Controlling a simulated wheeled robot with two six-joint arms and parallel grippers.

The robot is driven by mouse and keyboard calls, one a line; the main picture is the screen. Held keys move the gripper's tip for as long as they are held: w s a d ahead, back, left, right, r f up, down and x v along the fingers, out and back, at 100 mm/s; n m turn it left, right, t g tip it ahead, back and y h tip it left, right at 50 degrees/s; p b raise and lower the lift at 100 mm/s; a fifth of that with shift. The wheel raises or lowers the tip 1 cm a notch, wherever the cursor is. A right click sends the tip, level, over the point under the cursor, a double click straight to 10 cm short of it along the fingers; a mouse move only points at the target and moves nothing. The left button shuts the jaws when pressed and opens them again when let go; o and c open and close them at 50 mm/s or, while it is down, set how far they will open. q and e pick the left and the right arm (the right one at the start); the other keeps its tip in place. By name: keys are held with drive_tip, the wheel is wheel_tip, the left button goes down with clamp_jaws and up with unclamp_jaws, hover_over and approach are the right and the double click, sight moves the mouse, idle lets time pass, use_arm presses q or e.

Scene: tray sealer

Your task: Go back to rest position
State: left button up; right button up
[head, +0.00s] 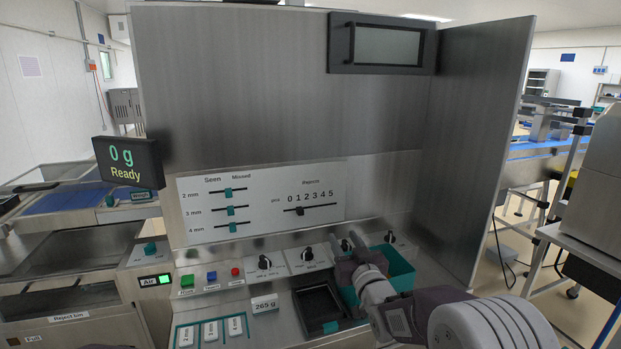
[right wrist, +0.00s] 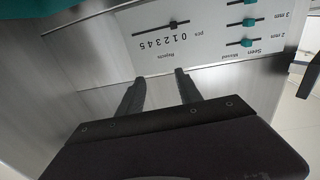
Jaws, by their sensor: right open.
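My right gripper (head: 358,259) reaches in from the lower right in the head view, in front of the sealer's control panel, by the teal bin (head: 400,270). In the right wrist view its two dark fingers (right wrist: 160,93) stand apart with nothing between them, so it is open and empty. Beyond the fingers is bare metal panel and the white slider plate (right wrist: 200,35), which appears upside down there. My left gripper is in neither view.
The slider plate (head: 260,203) is on the metal front. Below it are green, blue and red buttons (head: 212,277) and several black knobs (head: 265,262). A black tray (head: 318,302) sits left of the bin. A side panel (head: 478,140) stands at the right. A display (head: 128,162) reads 0 g, Ready.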

drive_tip(key=s+d+f+m+g+h, duration=0.2)
drive_tip(key=s+d+f+g+h, duration=0.2)
drive_tip(key=s+d+f+g, duration=0.6)
drive_tip(key=s+f+g, duration=0.2)
drive_tip(key=s+f, duration=0.3)
drive_tip(key=s, duration=0.3)
drive_tip(key=s+f+m+g, duration=0.1)
drive_tip(key=s+f+g, duration=0.1)
drive_tip(key=s+f, duration=0.35)
drive_tip(key=s+f+g, duration=0.2)
drive_tip(key=s+f, duration=0.1)
drive_tip(key=s, duration=0.6)
wheel_tip(320, 180, up, 15)
drive_tip(key=s+p, duration=0.1)
drive_tip(key=p, duration=1.4)
drive_tip(key=shift+s+a+f+g, duration=0.15)
drive_tip(key=shift+s+a+g, duration=0.2)
drive_tip(key=shift+s+g, duration=0.05)
